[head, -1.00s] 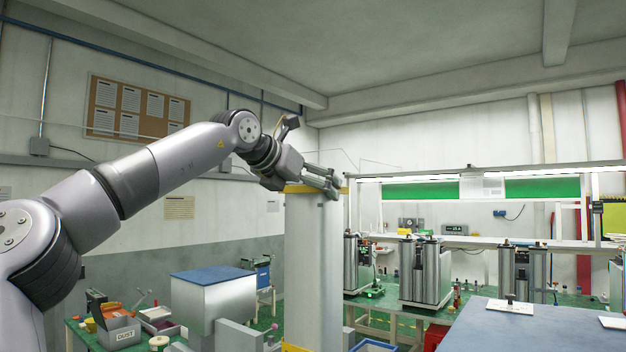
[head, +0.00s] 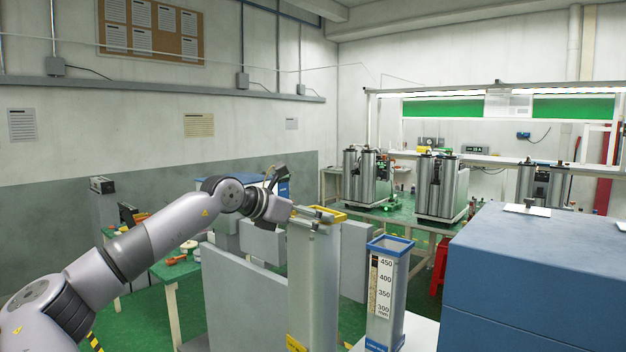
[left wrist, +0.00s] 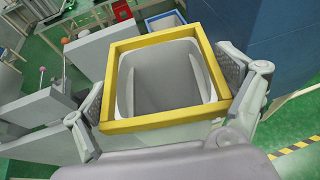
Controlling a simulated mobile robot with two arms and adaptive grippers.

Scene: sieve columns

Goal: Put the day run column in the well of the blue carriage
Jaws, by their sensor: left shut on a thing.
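A tall grey square column (head: 314,275) with a yellow rim stands upright in the head view, with a yellow label low on its face. I cannot read a name on it. My left gripper (head: 318,217) is shut on its top, just under the rim. In the left wrist view the fingers of the gripper (left wrist: 168,98) press on opposite sides, and the column (left wrist: 165,124) looks hollow and empty. Its foot is cut off by the picture edge, so I cannot tell what is under it. I cannot pick out the blue carriage or its well for sure. My right gripper is not in view.
A blue-rimmed grey column (head: 386,300) with a millimetre scale stands close to the right. A large blue block (head: 545,275) fills the right side. Grey panels (head: 240,300) stand to the left and behind. Metal machines (head: 440,185) stand on green benches farther back.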

